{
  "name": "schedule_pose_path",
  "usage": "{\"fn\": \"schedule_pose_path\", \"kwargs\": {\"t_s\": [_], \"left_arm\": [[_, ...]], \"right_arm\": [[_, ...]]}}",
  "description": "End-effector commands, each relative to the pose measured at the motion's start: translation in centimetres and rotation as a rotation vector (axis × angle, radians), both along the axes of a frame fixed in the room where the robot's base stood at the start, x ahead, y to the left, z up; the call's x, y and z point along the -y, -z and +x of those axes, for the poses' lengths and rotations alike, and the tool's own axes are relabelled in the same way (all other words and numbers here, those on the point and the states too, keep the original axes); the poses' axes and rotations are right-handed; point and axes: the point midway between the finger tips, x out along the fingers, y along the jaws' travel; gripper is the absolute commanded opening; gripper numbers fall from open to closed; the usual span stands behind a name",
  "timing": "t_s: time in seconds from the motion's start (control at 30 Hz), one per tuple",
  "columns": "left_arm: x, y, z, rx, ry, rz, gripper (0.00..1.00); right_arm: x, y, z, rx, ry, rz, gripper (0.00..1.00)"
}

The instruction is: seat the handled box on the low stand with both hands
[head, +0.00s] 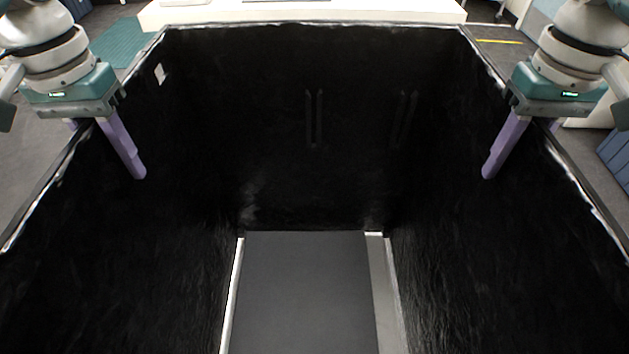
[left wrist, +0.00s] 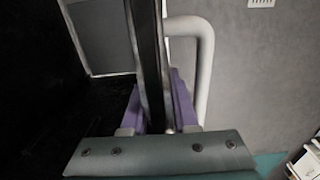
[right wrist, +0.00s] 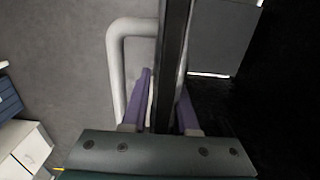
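The box (head: 310,190) is large, with dark walls and an open top, and fills the head view. Pale pipe handles show outside its walls in the left wrist view (left wrist: 207,70) and the right wrist view (right wrist: 115,75). My left gripper (head: 105,150) straddles the left wall, one purple finger inside and one outside. My right gripper (head: 520,150) straddles the right wall likewise. Both look open, with slight gaps beside the wall. A dark grey panel (head: 300,295) with pale edges shows at the bottom inside; I cannot tell whether it is the low stand.
A white table (head: 390,12) stands beyond the far wall. A teal mat (head: 125,42) lies on the grey floor at the left. Blue containers (head: 616,150) stand at the right.

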Motion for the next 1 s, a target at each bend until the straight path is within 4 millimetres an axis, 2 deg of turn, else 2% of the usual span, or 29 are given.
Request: {"fn": "schedule_pose_path", "kwargs": {"t_s": [0.37, 0.6, 1.0], "left_arm": [[0.01, 0.38, 0.00, 0.001, 0.000, 0.000, 0.26], [0.00, 0.36, -0.01, 0.000, 0.000, 0.000, 0.00], [-0.01, 0.34, -0.01, 0.000, 0.000, 0.000, 0.00]], "right_arm": [[0.00, 0.37, 0.02, 0.001, 0.000, 0.000, 0.26], [-0.01, 0.36, 0.01, 0.001, 0.000, 0.000, 0.00], [0.00, 0.34, 0.01, 0.001, 0.000, 0.000, 0.00]]}}
